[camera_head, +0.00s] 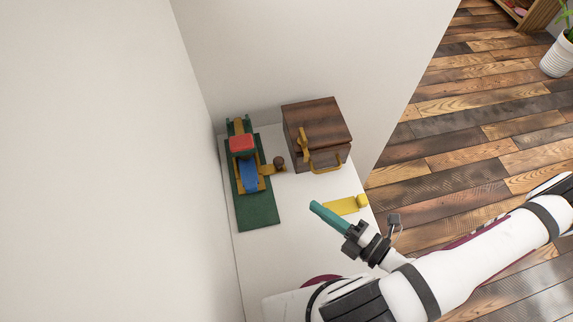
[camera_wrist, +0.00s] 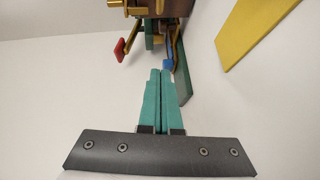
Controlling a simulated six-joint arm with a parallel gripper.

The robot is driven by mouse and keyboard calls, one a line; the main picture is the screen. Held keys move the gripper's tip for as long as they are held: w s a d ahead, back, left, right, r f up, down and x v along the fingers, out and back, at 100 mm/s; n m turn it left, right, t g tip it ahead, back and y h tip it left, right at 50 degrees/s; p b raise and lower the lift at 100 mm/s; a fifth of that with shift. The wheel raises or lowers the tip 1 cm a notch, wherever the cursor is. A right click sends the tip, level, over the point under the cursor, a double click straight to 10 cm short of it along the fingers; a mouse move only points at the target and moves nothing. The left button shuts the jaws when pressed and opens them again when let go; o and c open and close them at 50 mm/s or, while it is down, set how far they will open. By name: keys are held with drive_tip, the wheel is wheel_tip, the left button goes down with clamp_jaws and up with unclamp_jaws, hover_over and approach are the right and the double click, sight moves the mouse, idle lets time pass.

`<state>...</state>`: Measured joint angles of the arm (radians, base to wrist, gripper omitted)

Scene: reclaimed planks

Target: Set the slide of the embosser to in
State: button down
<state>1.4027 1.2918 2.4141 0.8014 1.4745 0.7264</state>
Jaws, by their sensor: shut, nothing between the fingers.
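The embosser (camera_head: 250,172) is a green-based device with a red top part (camera_head: 241,143), a blue piece (camera_head: 249,174) and an orange-tan side piece with a dark round knob (camera_head: 279,162) reaching out to the right. I cannot tell for sure which part is the slide or how it is set. In the wrist view the embosser (camera_wrist: 176,60) is at the top centre, partly cut off. My gripper (camera_head: 313,206) has teal fingers, shut and empty, right of the embosser's base and apart from it. The closed fingers also show in the wrist view (camera_wrist: 161,75).
A dark wooden box (camera_head: 318,128) with a brass handle and latch stands right of the embosser. A yellow flat piece with a round end (camera_head: 345,205) lies near my gripper. White walls rise left and behind. The white table (camera_head: 290,220) is clear between gripper and embosser.

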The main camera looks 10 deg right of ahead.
sight(281, 162)
drive_tip(key=x, duration=0.9)
drive_tip(key=shift+s+a, duration=0.15)
drive_tip(key=shift+a, duration=0.05)
drive_tip(key=w, duration=0.2)
drive_tip(key=shift+w+d+f, duration=0.15)
drive_tip(key=shift+w+d, duration=0.15)
drive_tip(key=shift+w, duration=0.1)
drive_tip(key=shift+w+d+f, duration=0.1)
drive_tip(key=shift+w, duration=0.55)
drive_tip(key=shift+w, duration=1.45)
